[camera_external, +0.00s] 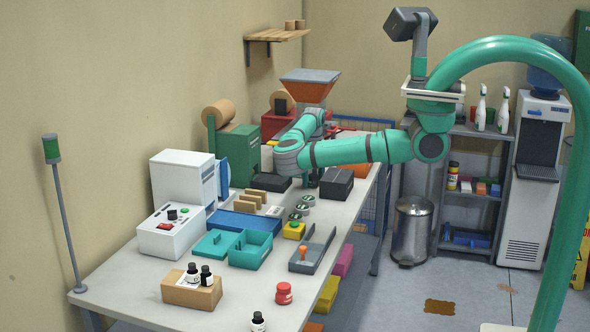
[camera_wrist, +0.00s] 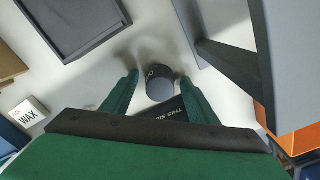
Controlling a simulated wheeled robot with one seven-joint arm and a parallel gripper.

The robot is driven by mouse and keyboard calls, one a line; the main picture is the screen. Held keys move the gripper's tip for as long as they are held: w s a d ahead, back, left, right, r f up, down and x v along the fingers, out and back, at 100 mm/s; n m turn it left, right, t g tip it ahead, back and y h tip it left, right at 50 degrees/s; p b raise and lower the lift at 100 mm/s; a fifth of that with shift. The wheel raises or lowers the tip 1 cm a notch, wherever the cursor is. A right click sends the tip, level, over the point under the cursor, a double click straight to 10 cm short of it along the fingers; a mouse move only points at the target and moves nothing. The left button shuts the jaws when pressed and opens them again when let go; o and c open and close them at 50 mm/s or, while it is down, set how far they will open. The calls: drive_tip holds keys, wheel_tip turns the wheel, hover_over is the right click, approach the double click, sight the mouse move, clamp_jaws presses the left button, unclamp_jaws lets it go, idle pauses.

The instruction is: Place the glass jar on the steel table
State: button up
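A small dark round container with a grey top (camera_wrist: 160,85) stands between the fingertips of my gripper (camera_wrist: 159,82) in the wrist view. Narrow gaps show between it and the green fingers, so they look open around it. I cannot tell whether it is the glass jar. In the external view my gripper is over the far half of the table, mostly hidden behind my arm. The pale steel table (camera_external: 120,272) runs along the wall. A small red jar (camera_external: 284,293) stands near its front edge; I cannot tell if it is glass.
A grey tray (camera_external: 313,250), teal bin (camera_external: 250,250), white control box (camera_external: 171,232) and cardboard box with bottles (camera_external: 191,293) stand nearer. A wax box (camera_wrist: 29,114) shows left in the wrist view.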

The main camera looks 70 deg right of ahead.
sight(313, 175)
wheel_tip(313, 175, up, 12)
drive_tip(key=shift+r, duration=0.15)
idle(0.5)
idle(0.3)
